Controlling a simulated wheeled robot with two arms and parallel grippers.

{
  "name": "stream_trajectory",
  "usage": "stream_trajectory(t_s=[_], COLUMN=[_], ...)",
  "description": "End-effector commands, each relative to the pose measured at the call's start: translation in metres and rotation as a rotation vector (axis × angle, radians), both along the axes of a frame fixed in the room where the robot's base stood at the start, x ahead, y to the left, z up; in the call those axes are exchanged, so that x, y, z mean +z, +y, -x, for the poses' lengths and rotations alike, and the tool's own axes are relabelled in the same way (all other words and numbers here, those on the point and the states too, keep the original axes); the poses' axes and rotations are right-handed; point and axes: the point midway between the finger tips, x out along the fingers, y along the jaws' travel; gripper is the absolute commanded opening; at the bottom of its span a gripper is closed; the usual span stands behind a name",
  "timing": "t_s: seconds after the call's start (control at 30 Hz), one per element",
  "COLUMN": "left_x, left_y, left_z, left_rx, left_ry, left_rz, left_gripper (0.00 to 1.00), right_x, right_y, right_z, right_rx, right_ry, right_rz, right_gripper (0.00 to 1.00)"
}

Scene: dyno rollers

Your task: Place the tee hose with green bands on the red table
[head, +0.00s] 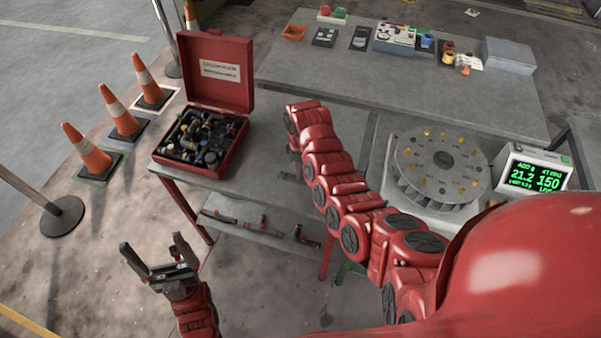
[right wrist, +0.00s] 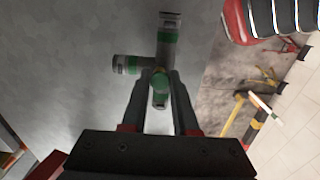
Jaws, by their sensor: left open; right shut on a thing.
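The tee hose with green bands (right wrist: 160,62) shows in the right wrist view as a dark tee with green bands and light clamp rings. My right gripper (right wrist: 161,82) is shut on one of its branches. A grey surface lies beneath; I cannot tell whether the hose touches it. In the head view my red right arm reaches over the red-legged table (head: 262,172), and its gripper and the hose are mostly hidden behind the arm. My left gripper (head: 152,246) is open and empty, low in front of the table's left end.
An open red toolbox (head: 203,140) full of small parts stands on the table's left. Several hose pieces lie on the lower shelf (head: 245,230). A grey workbench (head: 400,95) is behind, a round grey machine (head: 440,165) at right. Cones (head: 88,150) stand at left.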

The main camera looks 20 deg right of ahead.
Motion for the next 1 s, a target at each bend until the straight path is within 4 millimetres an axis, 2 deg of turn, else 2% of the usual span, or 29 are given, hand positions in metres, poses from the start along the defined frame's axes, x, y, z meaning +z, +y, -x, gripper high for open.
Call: stream_trajectory(t_s=[0.23, 0.43, 0.93, 0.97, 1.0], left_x=[0.014, 0.016, 0.012, 0.012, 0.013], left_y=[0.000, 0.000, 0.000, 0.000, 0.000], left_z=[0.000, 0.000, 0.000, 0.000, 0.000], left_rx=[0.000, 0.000, 0.000, 0.000, 0.000], left_ry=[0.000, 0.000, 0.000, 0.000, 0.000], left_rz=[0.000, 0.000, 0.000, 0.000, 0.000], left_gripper=[0.90, 0.90, 0.90, 0.90, 0.90], right_x=[-0.014, -0.031, -0.039, -0.038, -0.038], right_y=[-0.001, 0.000, 0.000, 0.000, 0.000], right_z=[0.001, 0.000, -0.001, -0.001, -0.001], right_rx=[-0.001, 0.002, 0.000, 0.000, 0.000], right_ry=[0.004, 0.001, -0.001, -0.001, -0.001], right_rz=[0.001, 0.002, 0.000, 0.000, 0.000], right_gripper=[0.00, 0.00, 0.00, 0.32, 0.39])
